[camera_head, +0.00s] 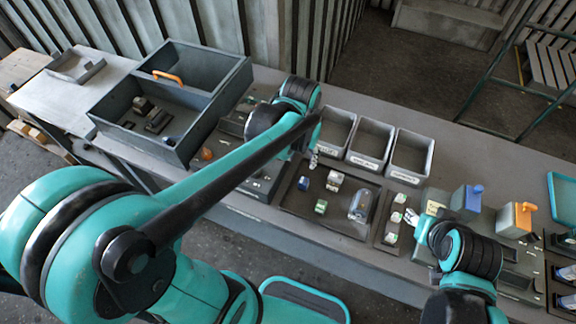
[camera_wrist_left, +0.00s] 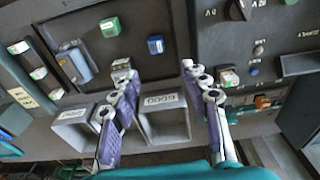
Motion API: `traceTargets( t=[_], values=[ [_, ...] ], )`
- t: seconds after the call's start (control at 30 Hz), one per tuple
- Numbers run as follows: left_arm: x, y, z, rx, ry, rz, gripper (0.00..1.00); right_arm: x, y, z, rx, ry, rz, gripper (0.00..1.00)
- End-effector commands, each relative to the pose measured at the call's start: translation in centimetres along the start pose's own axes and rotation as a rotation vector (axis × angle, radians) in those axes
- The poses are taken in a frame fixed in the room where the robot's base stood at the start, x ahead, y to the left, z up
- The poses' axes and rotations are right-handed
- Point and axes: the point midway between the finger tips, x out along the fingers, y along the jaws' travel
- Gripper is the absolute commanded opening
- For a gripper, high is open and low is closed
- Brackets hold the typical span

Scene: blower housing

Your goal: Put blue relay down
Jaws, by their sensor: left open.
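The blue relay (camera_head: 304,183) sits on the dark tray (camera_head: 291,201), near its left edge in the head view. In the left wrist view the blue relay (camera_wrist_left: 155,45) stands on the dark surface, clear of both fingers. My left gripper (camera_head: 313,160) is open and empty just beyond the relay. The left wrist view shows its two purple-padded fingers (camera_wrist_left: 160,76) spread apart. A white relay (camera_head: 335,177) and a green relay (camera_head: 320,206) share the tray. My right gripper (camera_head: 425,222) is at the right by the small parts strip; its fingers are too unclear to judge.
Grey open bins (camera_head: 371,144) stand behind the tray. A clear-topped part (camera_head: 360,203) lies at the tray's right. A strip of small white-green parts (camera_head: 393,226) is beside it. A large grey box (camera_head: 217,103) stands left. Blue (camera_head: 466,199) and orange (camera_head: 515,219) blocks stand right.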

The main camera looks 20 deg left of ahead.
Motion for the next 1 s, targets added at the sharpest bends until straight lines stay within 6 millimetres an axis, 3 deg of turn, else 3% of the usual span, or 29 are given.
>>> traceTargets(
  t=[0.2, 0.4, 0.87, 1.0],
  values=[
    [-3.6, -1.6, 4.4, -0.014, 0.242, 0.000, 0.46, 0.0, 0.0, 0.0, 0.000, 0.000, 0.000, 0.40],
    [-4.6, -2.6, 7.2, -0.022, 0.423, -0.009, 0.46, 0.0, 0.0, 0.0, 0.000, 0.000, 0.000, 0.40],
    [-4.7, -3.0, 8.1, -0.024, 0.507, -0.016, 0.46, 0.0, 0.0, 0.0, 0.000, 0.000, 0.000, 0.40],
    [-3.9, -3.0, 8.2, -0.024, 0.506, -0.016, 0.46, 0.6, 0.0, 0.5, 0.000, 0.000, 0.000, 0.40]
  ],
)
